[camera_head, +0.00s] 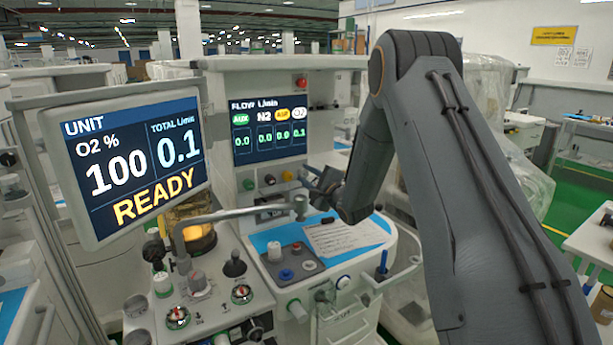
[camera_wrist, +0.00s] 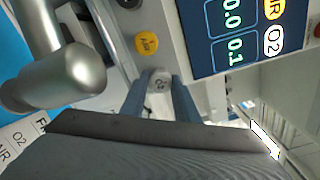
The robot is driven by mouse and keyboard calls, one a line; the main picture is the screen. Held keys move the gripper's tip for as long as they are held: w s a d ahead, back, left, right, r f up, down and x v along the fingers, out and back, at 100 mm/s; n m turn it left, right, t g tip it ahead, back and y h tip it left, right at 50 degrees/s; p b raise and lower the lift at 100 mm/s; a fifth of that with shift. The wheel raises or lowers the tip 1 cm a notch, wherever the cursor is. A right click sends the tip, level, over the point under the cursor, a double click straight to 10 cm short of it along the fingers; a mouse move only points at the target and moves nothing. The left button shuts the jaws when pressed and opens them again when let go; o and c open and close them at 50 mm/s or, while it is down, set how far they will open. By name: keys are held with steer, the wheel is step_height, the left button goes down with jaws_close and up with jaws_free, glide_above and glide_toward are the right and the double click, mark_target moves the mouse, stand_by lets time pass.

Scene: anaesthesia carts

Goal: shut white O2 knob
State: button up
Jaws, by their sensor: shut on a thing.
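In the head view, my gripper (camera_head: 318,182) reaches the right end of the knob row below the flow screen, and I cannot make out the white knob clearly there. The flow screen (camera_head: 268,128) reads 0.1 under O2; the wrist view also shows 0.1 on this screen (camera_wrist: 233,28). The unit screen (camera_head: 130,170) reads O2 100 %, total 0.1 and READY.
The yellow AIR knob (camera_wrist: 146,44) sits beside the held knob. A grey metal arm (camera_head: 240,213) with a rounded end crosses just below the knobs, close to my gripper.

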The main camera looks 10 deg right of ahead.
stand_by(0.5)
steer(key=o, duration=1.1)
